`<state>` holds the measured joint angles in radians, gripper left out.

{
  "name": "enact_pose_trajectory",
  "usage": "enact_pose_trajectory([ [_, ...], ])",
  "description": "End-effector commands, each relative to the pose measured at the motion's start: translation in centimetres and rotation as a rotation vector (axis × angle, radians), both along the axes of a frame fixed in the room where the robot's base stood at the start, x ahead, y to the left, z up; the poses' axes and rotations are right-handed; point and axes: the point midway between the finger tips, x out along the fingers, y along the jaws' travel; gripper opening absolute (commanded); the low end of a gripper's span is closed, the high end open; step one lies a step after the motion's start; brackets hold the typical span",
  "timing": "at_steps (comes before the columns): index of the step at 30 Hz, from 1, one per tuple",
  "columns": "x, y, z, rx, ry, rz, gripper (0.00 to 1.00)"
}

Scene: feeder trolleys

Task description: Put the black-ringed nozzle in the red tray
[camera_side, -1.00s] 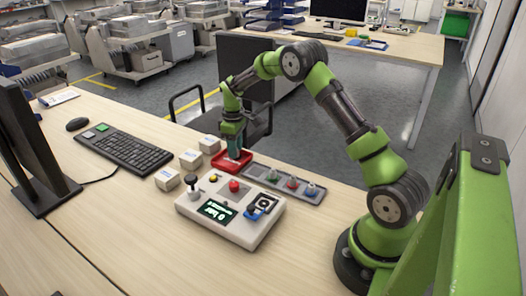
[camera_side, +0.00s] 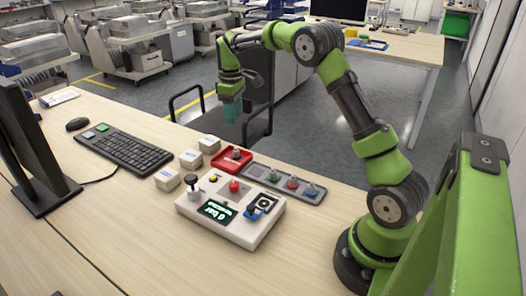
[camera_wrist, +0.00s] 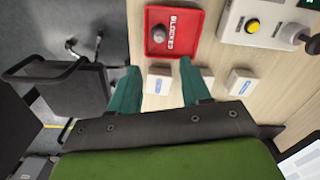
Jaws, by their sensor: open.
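The red tray (camera_side: 225,163) lies on the bench, and in the wrist view the tray (camera_wrist: 188,50) shows a label reading "BLOCKED". One nozzle (camera_side: 236,153) stands in it; in the wrist view this grey, dark nozzle (camera_wrist: 158,34) sits left of the label. Its ring colour is too small to tell for sure. My gripper (camera_side: 231,103) is raised well above the tray; its teal fingers (camera_wrist: 160,68) are apart with nothing between them. The long grey tray (camera_side: 255,169) holds nozzles with green (camera_side: 273,176), red (camera_side: 293,184) and blue (camera_side: 311,191) rings; its left end looks empty.
A white control box (camera_side: 232,228) with a display, knobs and buttons stands in front of the trays. Small white boxes (camera_side: 190,159) stand left of the red tray. A keyboard (camera_side: 125,152) and monitor are farther left. A chair (camera_side: 255,125) is behind the bench.

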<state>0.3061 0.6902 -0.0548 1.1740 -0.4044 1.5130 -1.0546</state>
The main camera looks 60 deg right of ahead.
Motion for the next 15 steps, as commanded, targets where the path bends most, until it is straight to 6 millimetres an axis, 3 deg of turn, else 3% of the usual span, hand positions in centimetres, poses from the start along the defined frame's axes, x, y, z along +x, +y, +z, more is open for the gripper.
enact_pose_trajectory([
  [4,-1.2,2.4,3.3,0.005,-0.059,-0.041,0.47],
  [7,-3.3,5.3,6.6,0.021,-0.130,-0.100,0.47],
  [12,-8.7,10.8,11.0,0.074,-0.264,-0.223,0.47],
  [15,-12.4,13.7,12.4,0.120,-0.338,-0.297,0.47],
])
